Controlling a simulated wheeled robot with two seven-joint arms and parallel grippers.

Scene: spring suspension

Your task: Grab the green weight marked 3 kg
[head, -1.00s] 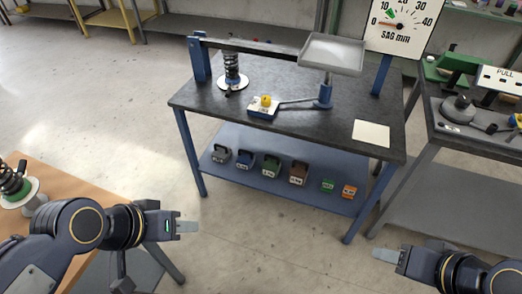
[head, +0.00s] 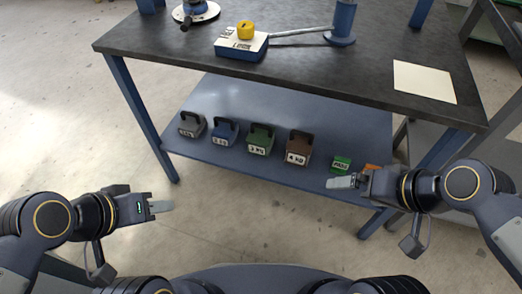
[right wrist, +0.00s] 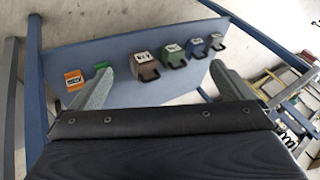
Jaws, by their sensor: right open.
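The green weight marked 3 kg (head: 260,141) stands on the blue lower shelf of the workbench, its dark handle upward, between a blue weight and a brown weight. It also shows in the right wrist view (right wrist: 171,51), between my spread fingers and beyond them. My right gripper (head: 341,182) is open and empty, near the shelf's front edge, to the right of the green weight and apart from it. My left gripper (head: 160,207) is over the floor to the left of the shelf, clear of the weights; its jaw gap is not visible.
On the shelf (head: 215,162) stand a grey weight (head: 191,125), a blue weight (head: 225,132), a brown weight (head: 298,148), a small green block (head: 341,164) and an orange block (head: 371,168), partly hidden by my right gripper. The tabletop (head: 300,65) overhangs the shelf; blue legs bound it.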

